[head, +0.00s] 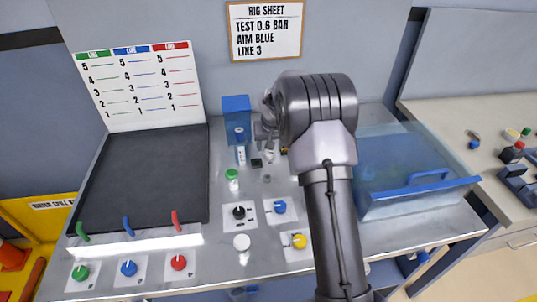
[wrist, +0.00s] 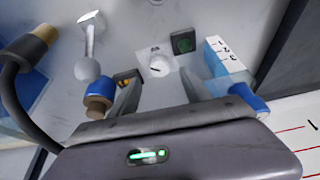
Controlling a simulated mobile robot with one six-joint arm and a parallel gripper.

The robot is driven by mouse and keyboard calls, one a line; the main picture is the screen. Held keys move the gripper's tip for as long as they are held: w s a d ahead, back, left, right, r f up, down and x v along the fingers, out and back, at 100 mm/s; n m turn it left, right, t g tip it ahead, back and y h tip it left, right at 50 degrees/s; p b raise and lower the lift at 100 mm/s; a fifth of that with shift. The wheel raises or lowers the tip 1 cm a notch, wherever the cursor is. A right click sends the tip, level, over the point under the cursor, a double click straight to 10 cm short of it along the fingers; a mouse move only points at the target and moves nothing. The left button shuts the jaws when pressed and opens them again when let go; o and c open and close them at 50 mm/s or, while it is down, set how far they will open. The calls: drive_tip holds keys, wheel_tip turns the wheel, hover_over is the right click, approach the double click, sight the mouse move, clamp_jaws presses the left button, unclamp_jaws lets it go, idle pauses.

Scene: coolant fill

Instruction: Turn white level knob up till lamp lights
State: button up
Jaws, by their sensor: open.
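The small white knob (wrist: 159,66) sits on a white plate with a dark pointer mark, in the wrist view. It lies just beyond and between the fingertips of my gripper (wrist: 161,80), which is open and empty; no contact is visible. Beside the knob is a dark green square lamp (wrist: 183,42) that looks unlit. The lamp also shows in the head view (head: 256,162). There my gripper (head: 265,137) hangs over the back middle of the bench, and my arm hides part of that area.
A scaled white and blue gauge (wrist: 228,62) stands close to the right finger. A blue and brown fitting (wrist: 98,96) is close to the left finger. A clear blue lidded box (head: 410,180) stands right of my arm. Several coloured knobs, including a black one (head: 239,212), are nearer the front.

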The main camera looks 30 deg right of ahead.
sight(269, 152)
drive_tip(key=b+x, duration=0.1)
drive_tip(key=x, duration=0.4)
